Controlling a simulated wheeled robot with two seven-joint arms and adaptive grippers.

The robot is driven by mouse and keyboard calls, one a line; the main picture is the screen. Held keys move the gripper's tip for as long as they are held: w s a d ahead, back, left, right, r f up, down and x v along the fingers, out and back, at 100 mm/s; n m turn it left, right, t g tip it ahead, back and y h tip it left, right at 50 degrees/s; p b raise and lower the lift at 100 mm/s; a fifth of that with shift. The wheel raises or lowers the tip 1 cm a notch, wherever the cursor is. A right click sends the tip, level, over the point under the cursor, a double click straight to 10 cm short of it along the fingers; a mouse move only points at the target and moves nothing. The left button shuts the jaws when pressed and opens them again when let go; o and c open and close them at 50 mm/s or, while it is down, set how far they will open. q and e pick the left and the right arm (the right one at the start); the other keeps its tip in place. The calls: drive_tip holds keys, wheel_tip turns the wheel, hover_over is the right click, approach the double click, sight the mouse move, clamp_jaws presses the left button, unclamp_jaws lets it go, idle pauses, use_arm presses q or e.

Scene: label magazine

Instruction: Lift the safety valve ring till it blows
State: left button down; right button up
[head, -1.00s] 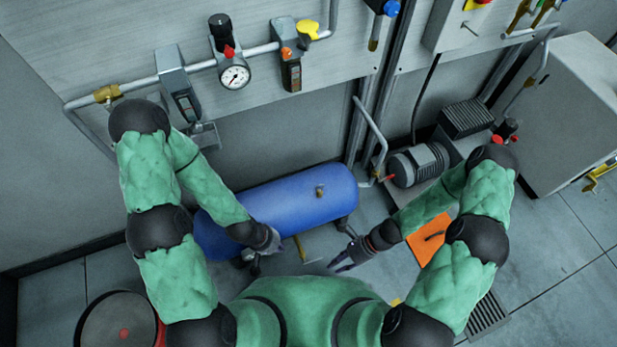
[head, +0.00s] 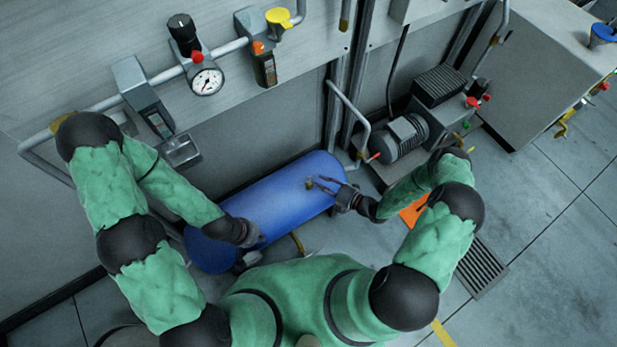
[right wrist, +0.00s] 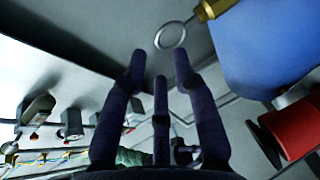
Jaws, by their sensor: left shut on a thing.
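The safety valve is a small brass fitting (head: 309,183) on top of the blue tank (head: 275,212). In the right wrist view the brass valve body (right wrist: 207,10) shows at the top, with its thin metal ring (right wrist: 171,34) hanging beside it. My right gripper (head: 326,186) is open at the valve's right; in the right wrist view its fingers (right wrist: 160,65) are spread and the ring lies just beyond the fingertips, apparently not held. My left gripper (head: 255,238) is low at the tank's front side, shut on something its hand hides.
A pressure gauge (head: 207,81) and pipework line the wall behind the tank. A motor (head: 399,138) stands right of the tank, with an orange plate (head: 413,212) and floor grate (head: 482,266) nearer. Floor at the far right is clear.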

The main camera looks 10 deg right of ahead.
drive_tip(key=shift+b+x, duration=0.7)
drive_tip(key=shift+x, duration=2.4)
